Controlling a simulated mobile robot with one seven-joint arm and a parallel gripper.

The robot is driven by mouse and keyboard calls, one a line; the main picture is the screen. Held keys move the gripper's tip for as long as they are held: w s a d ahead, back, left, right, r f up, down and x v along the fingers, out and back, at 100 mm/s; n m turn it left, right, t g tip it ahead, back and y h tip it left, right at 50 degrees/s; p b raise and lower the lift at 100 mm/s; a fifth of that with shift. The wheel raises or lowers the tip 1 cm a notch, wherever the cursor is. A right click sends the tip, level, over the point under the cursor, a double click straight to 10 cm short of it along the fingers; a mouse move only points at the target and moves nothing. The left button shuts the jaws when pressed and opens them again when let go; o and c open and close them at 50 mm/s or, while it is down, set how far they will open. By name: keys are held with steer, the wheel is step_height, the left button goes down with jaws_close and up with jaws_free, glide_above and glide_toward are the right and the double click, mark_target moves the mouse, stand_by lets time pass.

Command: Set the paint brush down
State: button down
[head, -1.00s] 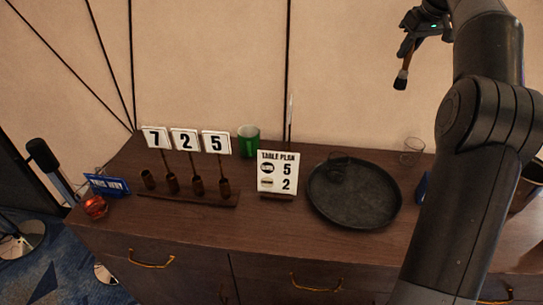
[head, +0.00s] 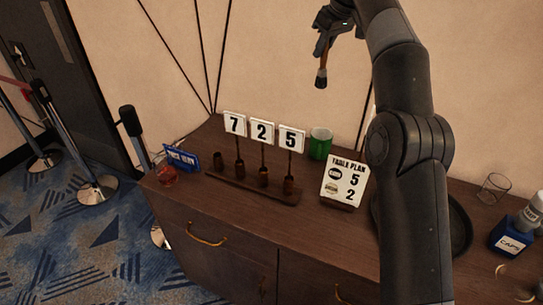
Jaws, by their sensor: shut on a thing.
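The paint brush (head: 322,72) has a brown handle and a dark bristle end. It hangs bristles down, high in front of the beige wall. My gripper (head: 325,42) is at the top centre of the head view, shut on the brush's upper handle. The brush is in the air, apart from the dark wooden sideboard (head: 225,218) below.
My arm partly hides a dark round tray (head: 459,228).

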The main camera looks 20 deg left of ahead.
step_height(320, 180, down, 17)
steer(key=s+a, duration=0.1)
steer(key=a, duration=0.2)
steer(key=s+a+f, duration=0.1)
steer(key=a+f, duration=1)
steer(key=f, duration=0.1)
steer(key=shift+s+a+n, duration=0.25)
steer(key=shift+n, duration=0.05)
steer(key=shift+f, duration=0.15)
steer(key=c, duration=1.4)
jaws_free()
steer(key=shift+o, duration=0.2)
steer(key=v, duration=1.2)
